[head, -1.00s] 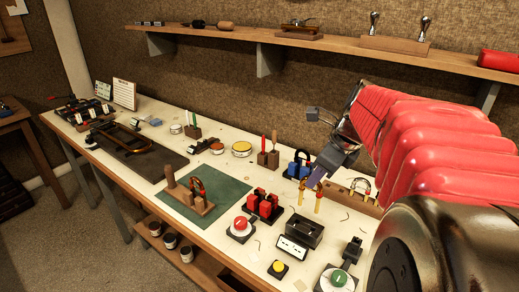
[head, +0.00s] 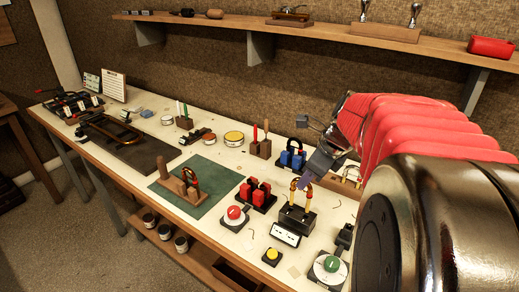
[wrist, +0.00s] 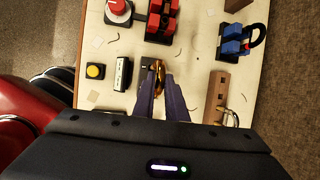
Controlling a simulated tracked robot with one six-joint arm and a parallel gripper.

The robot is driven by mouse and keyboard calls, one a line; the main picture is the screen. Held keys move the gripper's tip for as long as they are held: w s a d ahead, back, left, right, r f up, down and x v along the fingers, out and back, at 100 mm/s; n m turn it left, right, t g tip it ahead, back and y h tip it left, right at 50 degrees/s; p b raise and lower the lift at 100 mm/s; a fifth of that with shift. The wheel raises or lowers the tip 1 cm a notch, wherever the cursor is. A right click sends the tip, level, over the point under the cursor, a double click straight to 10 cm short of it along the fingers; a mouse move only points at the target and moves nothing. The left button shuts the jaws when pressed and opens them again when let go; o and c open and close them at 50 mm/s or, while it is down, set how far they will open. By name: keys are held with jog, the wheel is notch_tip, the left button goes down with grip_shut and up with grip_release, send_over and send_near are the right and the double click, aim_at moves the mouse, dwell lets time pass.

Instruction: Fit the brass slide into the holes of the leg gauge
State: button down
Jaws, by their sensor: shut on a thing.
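The brass slide (head: 294,194) is a U with two legs that point down. My gripper (head: 305,182) is shut on its upper part. The leg gauge (head: 298,219) is a dark block on the bench. The slide is upright over the gauge, its leg ends at or very near the gauge's top. I cannot tell whether they are inside the holes. In the wrist view, the slide (wrist: 158,70) shows between my fingertips (wrist: 161,80), over the gauge (wrist: 146,74); the fingers and slide hide part of the gauge's top.
A white panel (head: 285,234) stands in front of the gauge. A yellow button (head: 271,255) and green knob (head: 329,267) are in front.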

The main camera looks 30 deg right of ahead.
jog(key=shift+f, duration=3.1)
dwell(1.9)
jog(key=c, duration=1.7)
grip_release()
jog(key=v, duration=1.3)
jog(key=shift+s+r, duration=0.1)
jog(key=shift+r, duration=0.2)
